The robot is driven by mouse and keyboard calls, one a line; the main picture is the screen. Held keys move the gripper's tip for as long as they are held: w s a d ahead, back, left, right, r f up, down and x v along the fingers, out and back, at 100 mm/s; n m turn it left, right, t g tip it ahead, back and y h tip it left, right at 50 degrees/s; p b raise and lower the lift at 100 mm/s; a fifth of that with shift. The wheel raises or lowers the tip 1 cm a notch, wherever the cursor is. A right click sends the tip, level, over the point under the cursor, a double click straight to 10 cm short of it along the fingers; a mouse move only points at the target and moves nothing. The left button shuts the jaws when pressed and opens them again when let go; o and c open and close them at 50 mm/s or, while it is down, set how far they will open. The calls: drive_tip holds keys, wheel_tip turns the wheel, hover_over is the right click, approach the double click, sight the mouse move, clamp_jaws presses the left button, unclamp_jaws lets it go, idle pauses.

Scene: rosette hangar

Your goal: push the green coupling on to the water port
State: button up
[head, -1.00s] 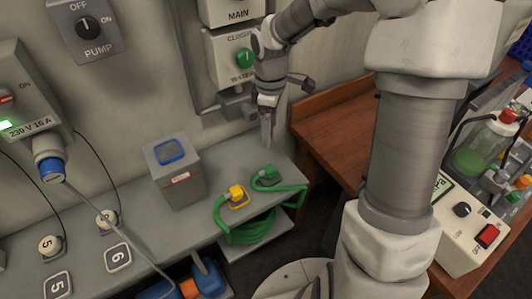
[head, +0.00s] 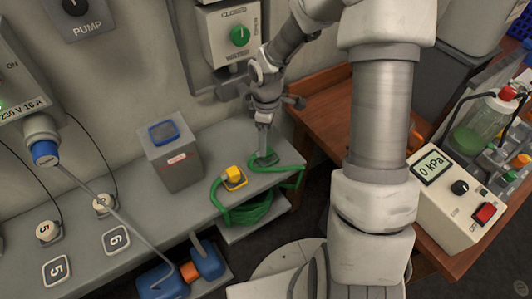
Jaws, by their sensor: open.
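The green coupling (head: 270,158) lies on the grey bench near its right end, joined to a green hose (head: 250,212) that coils below the bench edge. My gripper (head: 263,152) points down at the coupling and is open. Its fingertips are at or just above the coupling and hide part of it; I cannot tell whether they touch or straddle it. No water port can be made out for certain. A grey pipe fitting (head: 232,88) shows on the wall below a box with a green knob (head: 239,36), partly behind my arm.
A yellow fitting (head: 233,175) sits left of the coupling, close to the hose. A grey box with a blue-framed top (head: 172,155) stands further left on the bench. A brown wooden table (head: 325,113) is on the right, with a pressure unit (head: 455,205) beyond my arm.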

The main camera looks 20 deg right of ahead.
drive_tip(key=shift+f, duration=0.35)
drive_tip(key=shift+w+f, duration=0.15)
drive_tip(key=shift+f, duration=2.45)
drive_tip(key=shift+c, duration=0.2)
drive_tip(key=c, duration=1.3)
drive_tip(key=shift+r, duration=0.1)
